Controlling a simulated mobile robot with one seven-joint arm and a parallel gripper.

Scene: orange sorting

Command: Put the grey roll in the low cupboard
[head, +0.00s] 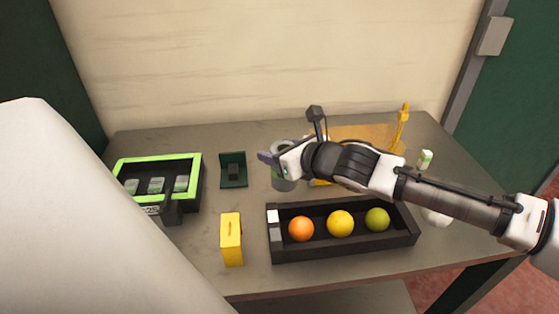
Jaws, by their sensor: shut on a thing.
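The grey roll (281,183) stands near the middle of the table and is partly hidden behind my gripper. My gripper (270,159) reaches in from the right and is shut on the roll at its upper part. I cannot tell whether the roll's bottom touches the table. I cannot make out the low cupboard in this view.
A black tray (345,251) holds an orange, a yellow and a green fruit in front of my arm. A yellow block (231,240), a dark green stand (233,183) and a green-rimmed crate (160,160) stand left.

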